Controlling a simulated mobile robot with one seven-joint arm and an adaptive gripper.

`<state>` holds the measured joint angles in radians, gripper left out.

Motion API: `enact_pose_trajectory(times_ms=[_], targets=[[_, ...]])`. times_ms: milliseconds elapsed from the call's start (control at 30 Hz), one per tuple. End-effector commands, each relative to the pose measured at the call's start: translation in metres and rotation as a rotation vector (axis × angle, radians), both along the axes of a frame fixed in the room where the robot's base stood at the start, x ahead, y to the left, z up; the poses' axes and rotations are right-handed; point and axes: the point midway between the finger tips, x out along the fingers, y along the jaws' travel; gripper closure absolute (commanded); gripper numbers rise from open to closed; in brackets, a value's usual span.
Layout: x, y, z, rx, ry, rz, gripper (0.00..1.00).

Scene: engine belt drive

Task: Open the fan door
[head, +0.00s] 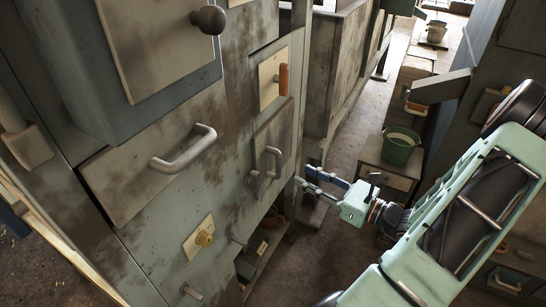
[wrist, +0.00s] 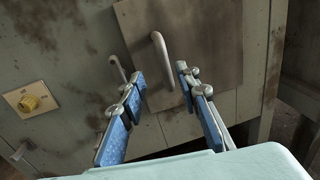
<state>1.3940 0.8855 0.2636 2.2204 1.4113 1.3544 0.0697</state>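A small grey metal door panel (head: 284,131) with a curved bar handle (head: 274,155) is on the cabinet front; no label shows, so I cannot tell for certain that it is the fan door. In the wrist view the panel (wrist: 203,40) fills the upper middle and its handle (wrist: 160,52) stands upright, ahead of and between my fingertips. The panel looks closed. My gripper (head: 303,175) is open, with its two blue fingers apart; it also shows in the wrist view (wrist: 158,79). It is to the right of the handle in the head view, apparently not touching it.
A yellow knob (head: 205,239) on a pale plate is on the cabinet at lower left. A larger panel has a bar handle (head: 184,150). An orange-handled switch plate (head: 268,77) is above the door panel. Floor is open between.

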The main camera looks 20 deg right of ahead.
Motion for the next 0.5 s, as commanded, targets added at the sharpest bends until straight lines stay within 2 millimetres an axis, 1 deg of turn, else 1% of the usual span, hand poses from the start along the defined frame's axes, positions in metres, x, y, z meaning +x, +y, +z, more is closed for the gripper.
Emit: enact_pose_trajectory(times_ms=[133,233,367,500], targets=[[0.002,-0.003,0.003,0.027,-0.018,-0.026,0.70],[0.011,0.003,0.003,0.026,-0.017,-0.023,0.70],[0.031,0.014,0.002,0.024,-0.017,-0.021,0.70],[0.056,0.026,0.002,0.025,-0.016,-0.021,0.70]])
